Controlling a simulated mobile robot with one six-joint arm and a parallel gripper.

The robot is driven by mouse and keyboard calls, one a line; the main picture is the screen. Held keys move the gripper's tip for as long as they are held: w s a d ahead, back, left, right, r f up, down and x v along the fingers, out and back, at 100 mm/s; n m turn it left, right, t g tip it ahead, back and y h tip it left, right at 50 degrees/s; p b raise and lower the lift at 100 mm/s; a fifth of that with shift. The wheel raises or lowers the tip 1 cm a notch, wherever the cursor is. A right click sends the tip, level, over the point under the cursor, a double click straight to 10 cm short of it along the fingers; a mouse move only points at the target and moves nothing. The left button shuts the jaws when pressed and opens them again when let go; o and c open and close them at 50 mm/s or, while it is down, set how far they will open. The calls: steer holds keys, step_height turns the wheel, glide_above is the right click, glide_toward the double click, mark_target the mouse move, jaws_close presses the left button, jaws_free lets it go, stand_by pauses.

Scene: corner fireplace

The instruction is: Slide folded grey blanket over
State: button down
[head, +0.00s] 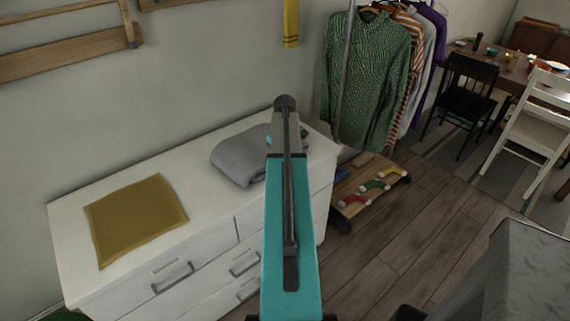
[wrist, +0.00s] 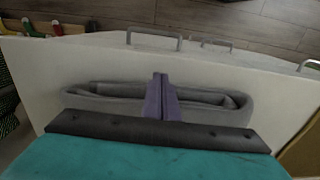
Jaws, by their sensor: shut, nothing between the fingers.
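The folded grey blanket (head: 238,157) lies on the right part of the white dresser top. In the head view my arm covers its right end. In the wrist view the blanket (wrist: 215,99) stretches across the middle, its folded layers showing as a loop at the right end. My gripper (wrist: 160,80) is shut and empty, its fingers together over the middle of the blanket. Whether the fingertips touch the cloth cannot be told. In the head view the fingers are hidden behind the arm.
A flat mustard cloth (head: 135,217) lies on the left part of the white dresser (head: 205,195). The dresser top between cloth and blanket is clear. A clothes rack with a green sweater (head: 365,75) stands just right of the dresser. A low wooden board with colourful socks (head: 370,187) is on the floor.

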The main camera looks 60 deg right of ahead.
mark_target(267, 149)
steer(key=w+d, duration=0.1)
steer(key=w, duration=0.3)
steer(key=w+d, duration=0.2)
steer(key=w, duration=0.3)
steer(key=w+d, duration=0.1)
steer(key=w, duration=0.4)
steer(key=shift+d, duration=0.35)
steer(key=shift+s, duration=0.15)
steer(key=shift+s+a, duration=0.45)
steer(key=shift+s, duration=0.35)
steer(key=shift+s+a, duration=0.2)
steer(key=shift+s, duration=0.3)
steer(key=shift+s+a, duration=0.2)
steer(key=shift+s, duration=0.25)
steer(key=shift+s+d+r+b, duration=0.1)
steer(key=shift+r+b, duration=0.45)
steer(key=shift+r, duration=1.95)
steer(key=shift+d+r+b, duration=0.1)
steer(key=shift+r+b, duration=0.45)
steer(key=shift+r, duration=1.95)
